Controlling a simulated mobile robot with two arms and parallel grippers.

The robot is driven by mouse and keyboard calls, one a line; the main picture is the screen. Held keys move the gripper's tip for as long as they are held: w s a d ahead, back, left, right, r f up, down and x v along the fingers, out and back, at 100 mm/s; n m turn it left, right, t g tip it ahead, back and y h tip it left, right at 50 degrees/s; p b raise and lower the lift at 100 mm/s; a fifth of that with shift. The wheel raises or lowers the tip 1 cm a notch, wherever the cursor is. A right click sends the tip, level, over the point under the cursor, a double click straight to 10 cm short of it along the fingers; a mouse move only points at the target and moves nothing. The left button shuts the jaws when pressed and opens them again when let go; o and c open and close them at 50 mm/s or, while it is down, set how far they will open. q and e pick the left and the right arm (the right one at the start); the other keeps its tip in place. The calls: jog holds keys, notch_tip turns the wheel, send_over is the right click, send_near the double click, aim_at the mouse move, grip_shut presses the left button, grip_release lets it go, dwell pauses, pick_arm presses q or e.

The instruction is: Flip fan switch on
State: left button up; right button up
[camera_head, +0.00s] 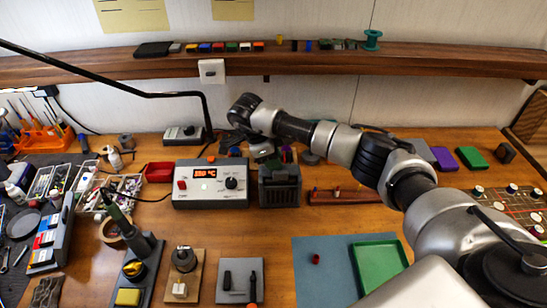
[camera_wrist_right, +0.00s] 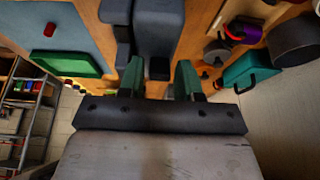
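The dark grey, box-shaped fan (camera_head: 280,190) stands on the bench right of the grey soldering station. No switch on it can be made out in the head view. A dark blue-grey body, apparently the fan (camera_wrist_right: 158,35), shows beyond my fingers in the wrist view. My right gripper (camera_head: 265,152) is above and just behind the fan, its fingers mostly hidden in the head view. In the wrist view the two green-tipped fingers of the right gripper (camera_wrist_right: 160,80) are apart with nothing between them. My left gripper is not in view.
The soldering station (camera_head: 210,184) stands close left of the fan. A wooden rack (camera_head: 345,197) lies to its right. A blue mat (camera_head: 315,285) with a green tray (camera_head: 380,268) lies in front right. A wooden shelf (camera_head: 330,62) and a white wall switch (camera_head: 212,71) are behind.

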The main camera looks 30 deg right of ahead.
aim_at(286, 167)
grip_shut()
jog(key=shift+s+d+t+y+b, duration=0.15)
jog(key=shift+d+t+y+b, duration=0.35)
jog(key=shift+y+b, duration=0.65)
jog(key=t+y+b, duration=0.1)
jog(key=b, duration=0.2)
jog(key=d+t+y+b, duration=0.1)
jog(key=y+b, duration=0.1)
jog(key=s+y+b, duration=0.1)
jog(key=y+b, duration=0.1)
jog(key=b, duration=0.1)
jog(key=shift+d+f+t+y+b, duration=0.15)
jog(key=shift+d+t+y+b, duration=0.15)
jog(key=shift+d+t, duration=0.1)
jog(key=shift+d+y+b, duration=0.1)
jog(key=shift+y+b, duration=0.35)
jog(key=shift+b, duration=0.4)
jog(key=shift+r+t, duration=0.2)
jog(key=shift+t, duration=0.1)
grip_release()
jog(key=shift+s, duration=0.1)
